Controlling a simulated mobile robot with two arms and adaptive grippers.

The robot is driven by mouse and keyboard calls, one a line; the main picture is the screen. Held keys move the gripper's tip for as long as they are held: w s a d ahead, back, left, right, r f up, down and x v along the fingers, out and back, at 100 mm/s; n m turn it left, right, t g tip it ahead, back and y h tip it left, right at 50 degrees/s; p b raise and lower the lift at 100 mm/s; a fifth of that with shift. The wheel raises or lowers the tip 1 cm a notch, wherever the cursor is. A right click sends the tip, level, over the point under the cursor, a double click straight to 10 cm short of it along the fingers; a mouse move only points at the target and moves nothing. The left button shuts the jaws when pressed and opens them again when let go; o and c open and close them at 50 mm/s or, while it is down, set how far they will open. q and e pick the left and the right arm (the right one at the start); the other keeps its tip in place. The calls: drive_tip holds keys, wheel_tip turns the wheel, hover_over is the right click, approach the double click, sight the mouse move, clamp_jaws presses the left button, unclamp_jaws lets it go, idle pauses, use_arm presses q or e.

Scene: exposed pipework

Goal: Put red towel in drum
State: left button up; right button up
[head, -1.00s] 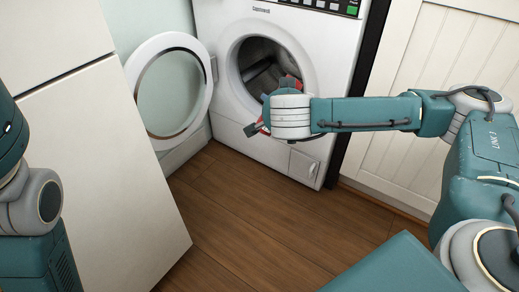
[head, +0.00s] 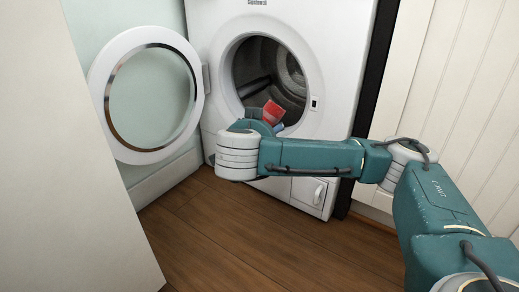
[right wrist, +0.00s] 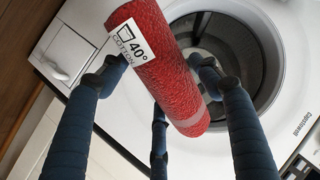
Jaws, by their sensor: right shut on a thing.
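The red towel (right wrist: 150,60) is a tight roll with a white "40° COTTON" label in the right wrist view. My right gripper (right wrist: 158,85) is shut on it, with fingers on both sides and one below. In the head view the towel (head: 273,112) shows in front of the lower part of the washer's round opening. My wrist and arm hide most of that gripper. The drum (head: 268,72) is dark grey metal, and no other item shows inside it. It also shows behind the towel in the right wrist view (right wrist: 234,48). My left gripper is out of view.
The washing machine (head: 222,42) is white. Its round door (head: 100,115) stands open to the left. A pale cabinet or panel (head: 75,190) fills the left side, and white panelling (head: 465,90) is at the right. Wooden floor (head: 235,245) is clear in front.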

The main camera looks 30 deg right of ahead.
drive_tip(key=w+d+p, duration=0.3)
drive_tip(key=w+d, duration=1.9)
drive_tip(key=w, duration=0.3)
drive_tip(key=shift+d+p, duration=0.15)
drive_tip(key=shift+p, duration=0.15)
drive_tip(key=o, duration=1.5)
drive_tip(key=shift+f, duration=0.1)
drive_tip(key=shift+s, duration=0.1)
drive_tip(key=shift+v, duration=6)
